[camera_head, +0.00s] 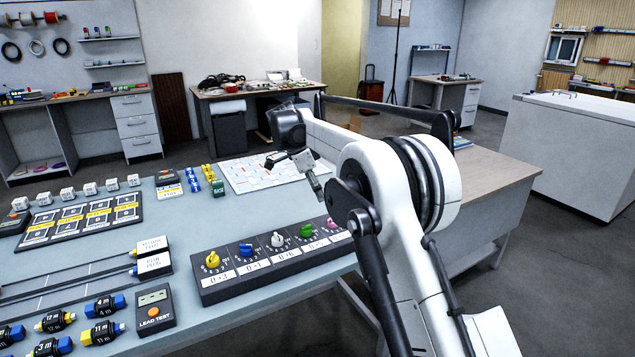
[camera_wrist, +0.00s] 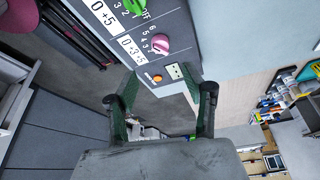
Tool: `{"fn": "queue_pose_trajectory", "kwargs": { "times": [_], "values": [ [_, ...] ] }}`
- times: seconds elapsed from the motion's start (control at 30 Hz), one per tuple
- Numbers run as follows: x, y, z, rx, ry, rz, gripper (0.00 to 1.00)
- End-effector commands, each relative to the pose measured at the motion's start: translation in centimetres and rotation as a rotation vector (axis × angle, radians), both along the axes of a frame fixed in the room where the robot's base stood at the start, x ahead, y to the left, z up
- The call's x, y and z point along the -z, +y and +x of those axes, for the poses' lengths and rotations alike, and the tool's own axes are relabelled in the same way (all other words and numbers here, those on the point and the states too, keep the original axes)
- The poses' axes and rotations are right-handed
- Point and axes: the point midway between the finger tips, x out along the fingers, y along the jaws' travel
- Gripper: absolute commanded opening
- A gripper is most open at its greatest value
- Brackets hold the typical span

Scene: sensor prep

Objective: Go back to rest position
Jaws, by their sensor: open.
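My gripper (camera_head: 293,158) is above the work table (camera_head: 225,235) in the head view, over the white grid board (camera_head: 262,172) and behind the knob panel (camera_head: 275,262). In the wrist view my gripper (camera_wrist: 160,105) has its two fingers spread, with nothing between them. The pink knob (camera_wrist: 155,43) and the green knob (camera_wrist: 135,5) of the panel show beyond the fingertips. The gripper touches none of these that I can see. My arm hides part of the table's right side in the head view.
A lead tester (camera_head: 154,309) and several blue and yellow connectors lie at the table's front left. A label panel (camera_head: 84,220) and several white cubes stand farther back. A wooden-topped table (camera_head: 500,180) adjoins on the right. Open floor (camera_head: 560,270) lies right of it.

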Motion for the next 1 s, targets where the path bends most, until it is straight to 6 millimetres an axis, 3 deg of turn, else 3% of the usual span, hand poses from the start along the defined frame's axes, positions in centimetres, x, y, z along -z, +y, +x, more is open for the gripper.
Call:
{"fn": "queue_pose_trajectory", "kwargs": {
  "times": [0.17,0.47,0.7,1.0],
  "values": [
    [-2.3,-1.7,-1.4,-0.062,0.006,0.017,0.46],
    [-7.7,-6.0,-6.4,-0.26,0.012,0.062,0.46],
    [-10.8,-9.3,-11.5,-0.42,0.003,0.085,0.46],
    [-13.1,-13.0,-18.8,-0.614,-0.022,0.091,0.46]
  ]
}}
